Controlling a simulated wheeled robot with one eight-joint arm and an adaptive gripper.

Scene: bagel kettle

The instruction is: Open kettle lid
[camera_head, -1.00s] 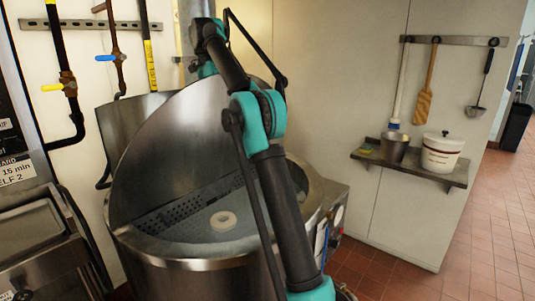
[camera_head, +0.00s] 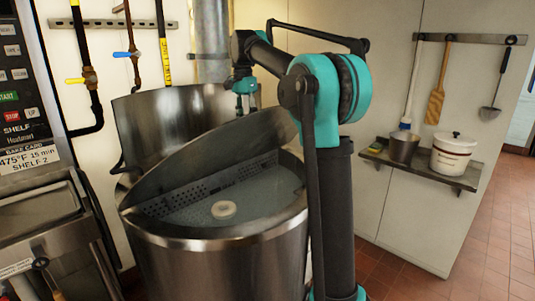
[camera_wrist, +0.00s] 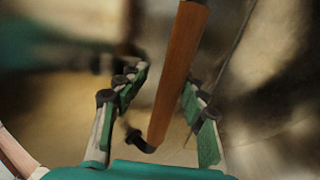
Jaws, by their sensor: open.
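The steel kettle (camera_head: 225,265) stands in the middle of the head view. Its round steel lid (camera_head: 215,150) is tilted up, with the kettle's interior showing below its edge. My gripper (camera_head: 243,92) is behind the lid's upper edge, pointing down, its fingertips partly hidden there. In the wrist view, an orange-brown handle (camera_wrist: 178,65) with a dark hooked end runs between the fingers of my gripper (camera_wrist: 163,84). The fingers are open on either side of the handle; whether they touch it is unclear. In the head view the handle is hidden.
A pale bagel (camera_head: 223,210) lies in the kettle beside a perforated metal strip (camera_head: 205,187). An oven (camera_head: 40,215) stands close at left. A wall shelf (camera_head: 425,168) at right holds a metal pot and a white tub. Floor is clear at right.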

